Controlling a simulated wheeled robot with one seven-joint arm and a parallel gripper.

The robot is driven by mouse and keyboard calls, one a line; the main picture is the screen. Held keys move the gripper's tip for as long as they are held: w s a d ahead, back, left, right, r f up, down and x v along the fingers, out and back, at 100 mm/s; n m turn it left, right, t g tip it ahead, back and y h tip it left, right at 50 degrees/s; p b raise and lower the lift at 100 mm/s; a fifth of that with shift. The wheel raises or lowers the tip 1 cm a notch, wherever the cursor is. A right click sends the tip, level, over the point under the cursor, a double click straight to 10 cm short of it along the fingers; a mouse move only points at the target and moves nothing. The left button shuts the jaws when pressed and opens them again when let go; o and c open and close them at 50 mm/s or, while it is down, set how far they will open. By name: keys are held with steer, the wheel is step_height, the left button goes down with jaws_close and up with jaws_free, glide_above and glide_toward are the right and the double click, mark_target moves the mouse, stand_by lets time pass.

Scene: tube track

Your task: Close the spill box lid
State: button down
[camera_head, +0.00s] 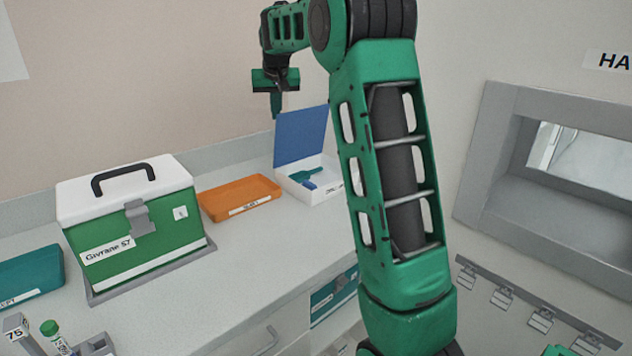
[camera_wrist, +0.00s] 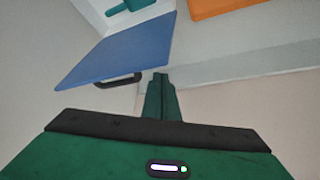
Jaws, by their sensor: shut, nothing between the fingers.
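The spill box (camera_head: 318,189) is a white open box on the counter, with a teal tool (camera_head: 306,176) inside. Its blue lid (camera_head: 301,136) stands raised at the back of the box, tilted up. My gripper (camera_head: 277,112) is shut and empty, pointing down, just above and left of the lid's top edge. In the wrist view the lid (camera_wrist: 122,52) shows with a dark handle (camera_wrist: 119,81) near its edge. My gripper's fingertips (camera_wrist: 160,78) are close to the lid's edge there; contact cannot be told. The box (camera_wrist: 125,12) is partly cut off in the wrist view.
An orange tray (camera_head: 240,198) lies left of the spill box. A green case with a white top (camera_head: 130,222) stands further left, beside a teal bin (camera_head: 30,275). A wall rises behind the counter.

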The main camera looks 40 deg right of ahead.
steer(key=shift+s+r, duration=0.1)
steer(key=shift+s, duration=0.25)
step_height(320, 180, up, 8)
stand_by(0.7)
stand_by(0.4)
steer(key=s+a+f+g+y, duration=0.1)
steer(key=s+a+f, duration=0.2)
steer(key=s+f, duration=0.5)
steer(key=s+a+f+g+y, duration=0.1)
steer(key=s+a+f, duration=0.3)
steer(key=s, duration=2.2)
steer(key=s+a+f+g+y, duration=0.1)
steer(key=s+a+f+g, duration=0.2)
steer(key=s+f, duration=1)
steer(key=s+a, duration=0.1)
steer(key=s, duration=0.3)
steer(key=shift+s+f+m, duration=0.15)
steer(key=shift+f+m, duration=0.1)
steer(key=shift+m, duration=0.15)
steer(key=shift+a, duration=0.1)
